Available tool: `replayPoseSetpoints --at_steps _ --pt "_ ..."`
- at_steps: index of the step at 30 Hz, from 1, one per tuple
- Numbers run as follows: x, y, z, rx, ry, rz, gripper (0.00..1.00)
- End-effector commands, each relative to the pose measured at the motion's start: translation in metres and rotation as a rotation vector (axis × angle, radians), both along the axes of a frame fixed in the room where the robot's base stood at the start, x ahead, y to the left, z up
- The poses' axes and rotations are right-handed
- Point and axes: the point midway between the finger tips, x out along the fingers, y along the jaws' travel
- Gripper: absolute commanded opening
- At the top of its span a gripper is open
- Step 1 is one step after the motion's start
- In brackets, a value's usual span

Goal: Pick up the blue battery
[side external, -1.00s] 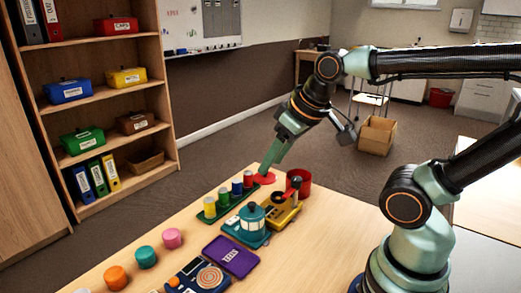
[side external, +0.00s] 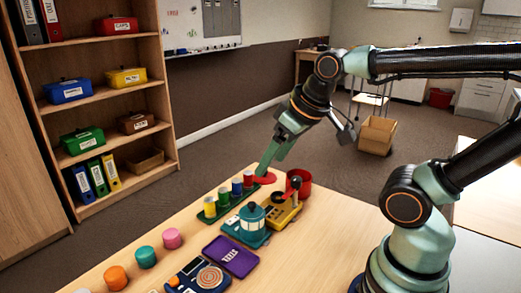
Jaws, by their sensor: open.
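The blue battery (side external: 237,187) stands upright in a green tray (side external: 228,203), in a row with a yellow battery (side external: 210,207), a green battery (side external: 223,197) and a red battery (side external: 248,179). It is between the green and the red one. My gripper (side external: 304,155) is open and empty. One jaw reaches down to just beyond the red battery, near a flat red disc (side external: 266,178). The other jaw stands out to the right, well above the table. I cannot tell whether the lower jaw touches anything.
A teal lantern-like object (side external: 252,222), a yellow device with a dark lever (side external: 283,212) and a red cup (side external: 301,181) stand right of the tray. A purple case (side external: 231,256) and several coloured cylinders (side external: 146,257) are nearer. The left table edge is close to the tray.

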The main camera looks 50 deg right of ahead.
Motion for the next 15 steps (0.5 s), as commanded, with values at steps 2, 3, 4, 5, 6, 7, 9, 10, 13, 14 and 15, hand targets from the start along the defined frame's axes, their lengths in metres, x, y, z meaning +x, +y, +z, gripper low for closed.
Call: replayPoseSetpoints --at_steps 2,3,4,5,6,7,9,10,13,14,15 --pt "0.004 -0.001 0.002 -0.014 0.009 0.021 0.76" --pt "0.008 -0.003 0.004 -0.028 0.017 0.044 0.76" --pt "0.011 -0.004 0.006 -0.041 0.027 0.066 0.76" --pt "0.016 -0.006 0.008 -0.057 0.036 0.093 0.76" --pt "0.023 -0.008 0.01 -0.081 0.052 0.136 0.76" --pt "0.029 -0.01 0.012 -0.1 0.064 0.172 0.76" --pt "0.044 -0.016 0.015 -0.147 0.097 0.266 0.76" --pt "0.051 -0.019 0.017 -0.166 0.11 0.307 0.76" --pt "0.074 -0.028 0.018 -0.225 0.155 0.448 0.76" --pt "0.081 -0.031 0.017 -0.242 0.168 0.491 0.76" --pt "0.091 -0.035 0.016 -0.263 0.184 0.549 0.76"
